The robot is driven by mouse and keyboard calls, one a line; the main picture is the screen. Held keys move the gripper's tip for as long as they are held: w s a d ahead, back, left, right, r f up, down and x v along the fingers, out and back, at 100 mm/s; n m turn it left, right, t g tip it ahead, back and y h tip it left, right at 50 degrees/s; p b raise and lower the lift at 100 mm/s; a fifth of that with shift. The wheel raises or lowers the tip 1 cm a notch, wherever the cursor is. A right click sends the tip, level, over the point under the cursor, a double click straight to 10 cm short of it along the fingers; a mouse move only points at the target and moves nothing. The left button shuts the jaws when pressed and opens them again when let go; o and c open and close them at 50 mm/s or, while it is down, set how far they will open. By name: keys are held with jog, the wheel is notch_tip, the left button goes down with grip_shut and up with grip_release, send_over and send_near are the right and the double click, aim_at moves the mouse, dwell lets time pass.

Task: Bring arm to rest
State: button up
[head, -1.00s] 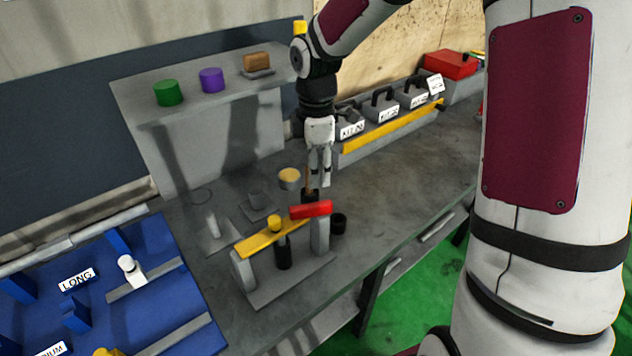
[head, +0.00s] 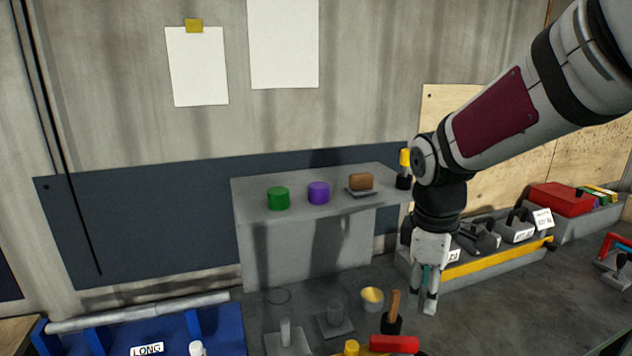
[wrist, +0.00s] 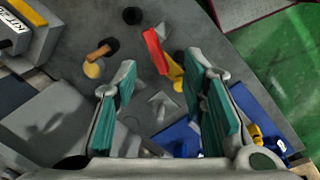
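My gripper (head: 430,292) hangs down from the arm over the grey workbench, a little right of a wooden-handled tool (head: 395,304) standing in a dark holder. In the wrist view my gripper (wrist: 162,80) has its two green-padded fingers spread apart with nothing between them. The red-topped piece (wrist: 155,50) and the yellow bar (wrist: 173,72) of a stand lie beyond the fingertips, apart from them.
A grey shelf (head: 250,240) carries a green cylinder (head: 278,198), a purple cylinder (head: 318,192) and a brown block (head: 361,181). Labelled kits, a yellow rail (head: 500,256) and a red box (head: 560,199) stand right. A blue rack (head: 222,322) stands front left.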

jog(key=s+r+m+t, duration=0.2)
jog(key=s+r+m, duration=0.2)
jog(key=s+m, duration=0.2)
jog(key=s+r+m+t+y, duration=0.1)
jog(key=s+r+m, duration=0.3)
jog(key=s, duration=0.6)
jog(key=shift+s+a+m+t+b, duration=0.15)
jog(key=shift+s+m+t+b, duration=0.35)
jog(key=shift+m, duration=0.6)
jog(key=shift+w, duration=0.1)
